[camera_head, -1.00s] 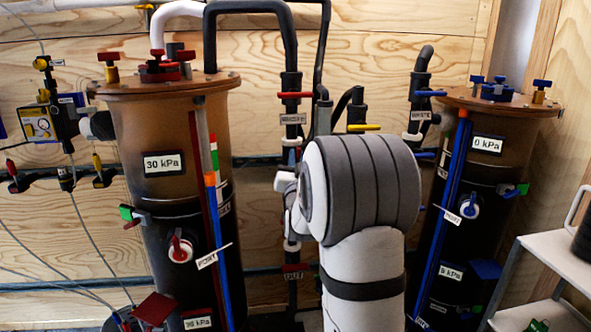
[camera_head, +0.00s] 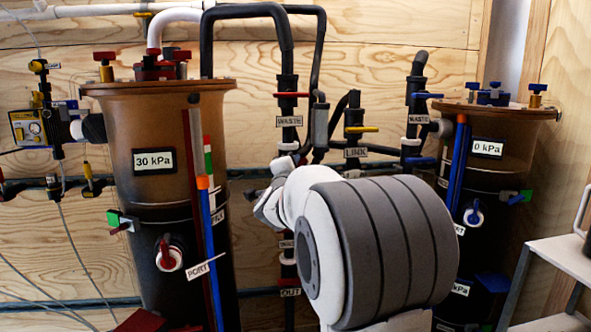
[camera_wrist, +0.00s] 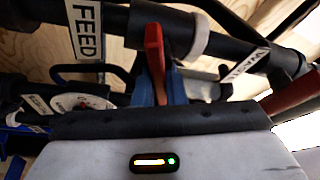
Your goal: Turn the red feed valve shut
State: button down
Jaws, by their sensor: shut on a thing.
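In the wrist view, a red valve handle (camera_wrist: 153,45) stands upright across a black pipe, beside a white FEED label (camera_wrist: 87,30). My gripper (camera_wrist: 160,84) has its two blue fingers closed around the lower part of this handle. The contact itself is partly hidden by the wrist housing. In the head view, my grey and white arm covers the gripper and the feed valve, so neither can be made out there.
A brown filter tank marked 30 kPa (camera_head: 155,120) stands left, another marked 0 kPa (camera_head: 487,148) right. Between them are black pipes with a red WASTE handle (camera_head: 291,95) and yellow LINK handle (camera_head: 362,129). A grey shelf (camera_head: 550,250) stands far right.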

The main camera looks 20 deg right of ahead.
jog(key=shift+f+m+g+y, duration=0.2)
jog(key=shift+m+g, duration=0.15)
jog(key=shift+m, duration=0.75)
jog(key=shift+f+m+g+y, duration=0.1)
jog(key=shift+m+g+y, duration=0.2)
jog(key=shift+m, duration=0.8)
jog(key=c, duration=1.5)
grip_release()
jog(key=shift+h, duration=0.3)
jog(key=p+v, duration=0.2)
jog(key=v, duration=0.6)
jog(key=shift+w+r, duration=0.1)
jog(key=shift+r, duration=0.1)
